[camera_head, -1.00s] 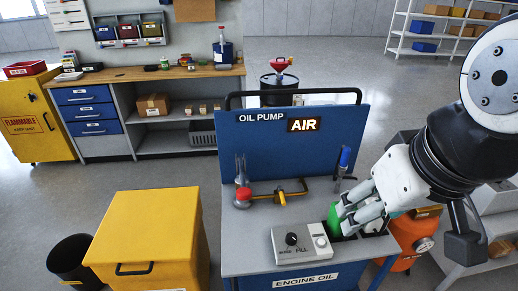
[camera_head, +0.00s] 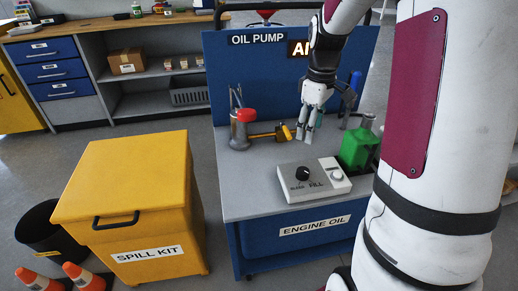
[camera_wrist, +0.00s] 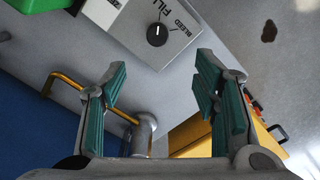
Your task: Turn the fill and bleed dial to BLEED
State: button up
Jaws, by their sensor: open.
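The dial (camera_head: 303,173) is a round black knob on a light grey control box (camera_head: 326,186), on the oil pump cart's grey top. FILL and BLEED are printed beside it. In the wrist view the dial (camera_wrist: 157,34) shows a white pointer line between the two words; I cannot tell exactly which setting it marks. My gripper (camera_head: 307,132) points down over the bench just behind the box, apart from the dial. In the wrist view my gripper (camera_wrist: 160,92) is open with teal finger pads, nothing between them, and the dial lies beyond the fingertips.
A green container (camera_head: 358,148) stands right of the box. The blue OIL PUMP panel (camera_head: 250,80) rises at the back. A yellow spill kit (camera_head: 135,190) stands left.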

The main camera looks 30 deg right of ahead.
aim_at(303, 171)
jog(key=shift+n, duration=0.3)
jog(key=f+b, duration=0.1)
jog(key=f, duration=0.4)
jog(key=f+b, duration=0.2)
jog(key=f, duration=0.4)
jog(key=w+f+b, duration=0.1)
jog(key=f+b, duration=0.1)
jog(key=f, duration=0.4)
jog(key=shift+w+d, duration=0.1)
jog(key=shift+d, duration=0.1)
jog(key=c, duration=1.2)
